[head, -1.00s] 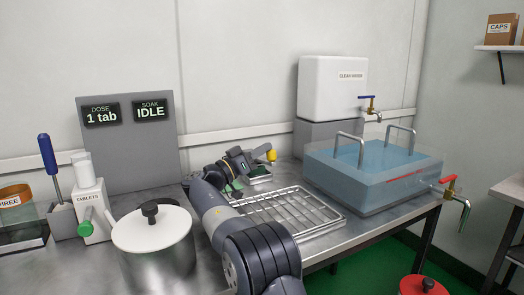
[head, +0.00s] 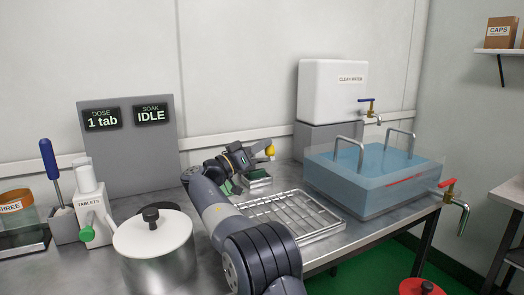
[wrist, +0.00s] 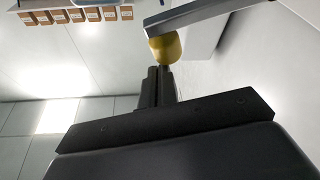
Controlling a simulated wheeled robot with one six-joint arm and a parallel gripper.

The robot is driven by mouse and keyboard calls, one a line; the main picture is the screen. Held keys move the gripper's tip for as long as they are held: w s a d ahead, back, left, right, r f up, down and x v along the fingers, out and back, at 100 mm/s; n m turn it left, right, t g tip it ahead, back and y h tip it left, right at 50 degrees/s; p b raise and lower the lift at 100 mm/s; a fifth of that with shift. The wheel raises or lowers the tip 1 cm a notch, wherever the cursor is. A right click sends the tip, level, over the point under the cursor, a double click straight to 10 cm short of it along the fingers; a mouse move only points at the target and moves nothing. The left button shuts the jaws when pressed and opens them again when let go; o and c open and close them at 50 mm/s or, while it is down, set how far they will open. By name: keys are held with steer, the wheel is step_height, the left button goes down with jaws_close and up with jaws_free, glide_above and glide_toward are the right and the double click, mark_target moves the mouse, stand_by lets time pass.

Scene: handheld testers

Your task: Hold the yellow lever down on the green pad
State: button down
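The yellow lever end (head: 270,150) stands up beside my gripper at the back of the steel bench. In the wrist view the yellow end (wrist: 166,48) sits on a grey metal lever arm (wrist: 205,12). My gripper (wrist: 158,70) has its dark fingers together with nothing visible between them. Their tips are right at the yellow end; contact cannot be told. The gripper (head: 262,155) also shows in the head view. A small metal base (head: 259,179) is under the lever. A green patch (head: 228,187), perhaps the pad, is partly hidden by my arm.
A wire rack (head: 290,212) lies right of my arm, with a blue water bath (head: 370,180) beyond it. A lidded pot (head: 153,240) and tablet dispenser (head: 90,210) stand to the left. The soak display (head: 151,112) reads IDLE.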

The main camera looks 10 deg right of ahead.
step_height(320, 180, up, 7)
steer(key=p, duration=0.2)
steer(key=shift+r+p, duration=0.2)
steer(key=shift+p, duration=0.1)
step_height(320, 180, down, 10)
steer(key=b, duration=0.4)
stand_by(0.3)
